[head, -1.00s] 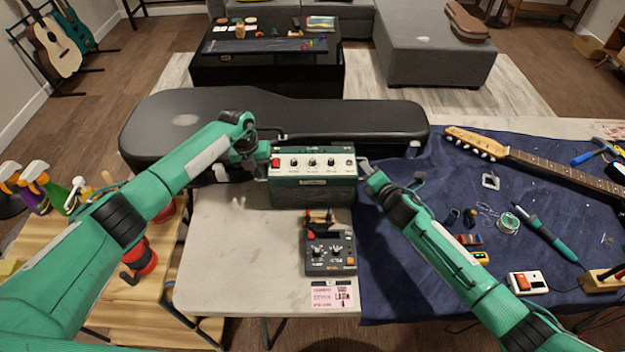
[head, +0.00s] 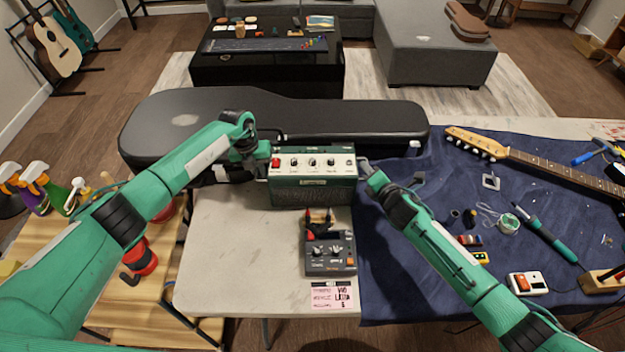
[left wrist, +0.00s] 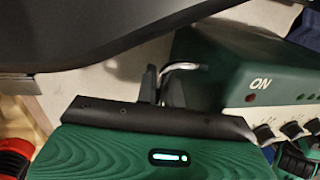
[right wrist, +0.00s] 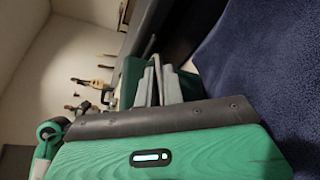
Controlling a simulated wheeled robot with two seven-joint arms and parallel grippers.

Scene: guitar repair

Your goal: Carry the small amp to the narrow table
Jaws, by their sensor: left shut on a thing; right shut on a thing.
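The small green amp (head: 313,190), with a pale knob panel and a red switch, stands at the back of the pale worktable (head: 230,260), in front of a black guitar case. My left gripper (head: 262,172) is at its left side, shut on a metal side handle; the handle shows between the fingers in the left wrist view (left wrist: 165,82). My right gripper (head: 366,168) is at its right side, shut on the other handle, also in the right wrist view (right wrist: 158,85). I cannot tell whether the amp's base touches the table.
The black guitar case (head: 270,118) lies close behind the amp. A small grey device (head: 330,255) sits in front of it. A blue cloth (head: 400,270) with a guitar neck and tools lies right. A wooden table (head: 150,315) with spray bottles stands left. A low black table (head: 265,70) stands beyond.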

